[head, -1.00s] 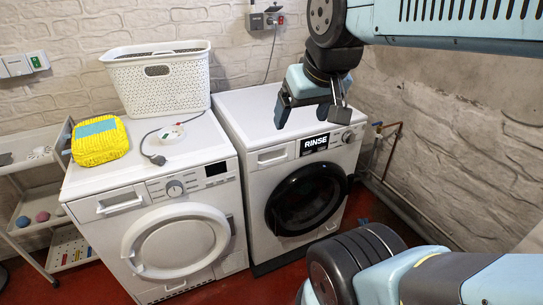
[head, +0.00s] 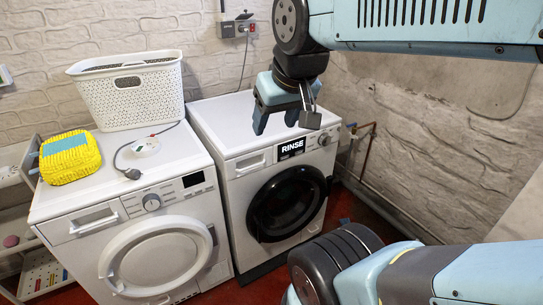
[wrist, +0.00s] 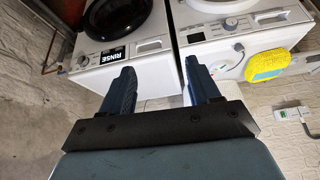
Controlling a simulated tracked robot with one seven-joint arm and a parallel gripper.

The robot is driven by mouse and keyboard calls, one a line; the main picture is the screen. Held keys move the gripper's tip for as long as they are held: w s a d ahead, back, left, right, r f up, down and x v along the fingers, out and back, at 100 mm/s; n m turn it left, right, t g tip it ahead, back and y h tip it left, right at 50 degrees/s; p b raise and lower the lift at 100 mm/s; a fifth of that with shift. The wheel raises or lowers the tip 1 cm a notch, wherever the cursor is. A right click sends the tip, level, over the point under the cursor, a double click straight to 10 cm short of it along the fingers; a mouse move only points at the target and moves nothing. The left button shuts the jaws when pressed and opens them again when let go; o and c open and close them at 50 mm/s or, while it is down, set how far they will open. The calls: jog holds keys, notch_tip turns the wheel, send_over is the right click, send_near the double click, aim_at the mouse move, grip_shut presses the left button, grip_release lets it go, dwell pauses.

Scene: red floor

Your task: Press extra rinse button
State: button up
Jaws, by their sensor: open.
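The right washing machine (head: 226,145) has a round black door, a black panel reading RINSE (head: 292,148) and a dial (head: 324,140) right of it. In the wrist view the RINSE panel (wrist: 113,55) shows tilted at the upper left. I cannot make out a separate extra rinse button. My gripper (head: 276,122) is open and empty. In the head view it appears above the panel, over the machine's top.
A second white machine (head: 92,222) stands to the left. It carries a white basket (head: 130,98), a yellow packet (head: 70,165) and a corded white device (head: 146,147). A shelf cart (head: 12,215) is at far left. Pipes (head: 368,150) run along the right wall.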

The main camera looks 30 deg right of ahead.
grip_shut()
dwell(0.3)
dwell(1.0)
